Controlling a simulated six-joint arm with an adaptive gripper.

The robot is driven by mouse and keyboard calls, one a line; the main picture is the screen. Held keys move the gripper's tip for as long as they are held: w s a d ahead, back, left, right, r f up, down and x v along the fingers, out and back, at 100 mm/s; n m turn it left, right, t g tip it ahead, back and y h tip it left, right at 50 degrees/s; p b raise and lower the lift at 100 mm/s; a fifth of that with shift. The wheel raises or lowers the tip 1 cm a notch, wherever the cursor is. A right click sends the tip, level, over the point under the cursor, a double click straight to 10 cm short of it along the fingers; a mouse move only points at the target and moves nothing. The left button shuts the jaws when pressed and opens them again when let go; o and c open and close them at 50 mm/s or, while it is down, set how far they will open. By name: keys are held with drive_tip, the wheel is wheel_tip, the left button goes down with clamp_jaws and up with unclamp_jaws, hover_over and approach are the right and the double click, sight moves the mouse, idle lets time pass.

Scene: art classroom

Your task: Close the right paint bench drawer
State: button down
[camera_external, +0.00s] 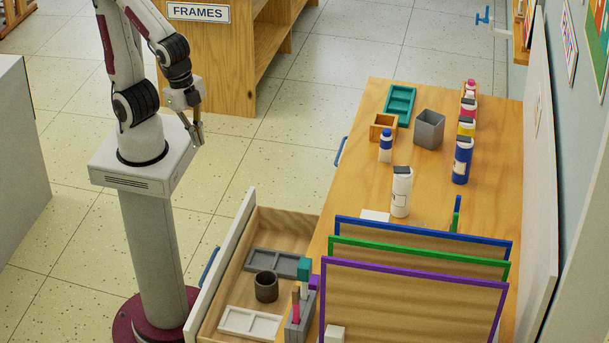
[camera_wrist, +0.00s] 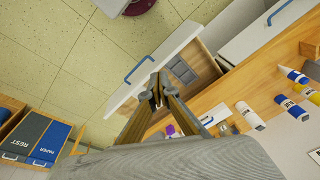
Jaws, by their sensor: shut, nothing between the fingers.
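The open paint bench drawer is the near one in the external view, pulled out to the left of the bench (camera_external: 340,200). Its white front (camera_external: 229,253) carries a blue handle (camera_external: 209,267). Inside lie a grey tray (camera_external: 262,262), a dark cup (camera_external: 266,286) and a white tray (camera_external: 250,323). My gripper (camera_external: 197,142) is shut and empty, pointing down, above and beyond the drawer's far end, apart from it. In the wrist view my gripper (camera_wrist: 158,88) overlaps the drawer front (camera_wrist: 170,50) and its blue handle (camera_wrist: 138,70) shows just left of the fingertips.
The far drawer's blue handle (camera_external: 340,150) sits at the bench side, that drawer looking shut. Bottles (camera_external: 401,192), a grey pot (camera_external: 429,129) and framed panels (camera_external: 415,295) stand on the bench. The tiled floor (camera_external: 290,140) between my base and the bench is clear.

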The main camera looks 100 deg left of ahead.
drive_tip(key=d+f+m+t, duration=0.1)
drive_tip(key=d+f+m, duration=1)
drive_tip(key=m, duration=0.3)
drive_tip(key=s+d+f+m+t, duration=0.1)
drive_tip(key=d+f+m, duration=0.9)
drive_tip(key=d+m, duration=0.4)
drive_tip(key=shift+d+f+m, duration=0.3)
drive_tip(key=shift+f+m, duration=0.05)
drive_tip(key=shift+m, duration=0.45)
drive_tip(key=shift+f, duration=0.15)
drive_tip(key=w+f, duration=0.7)
drive_tip(key=f, duration=0.2)
drive_tip(key=shift+w, duration=0.35)
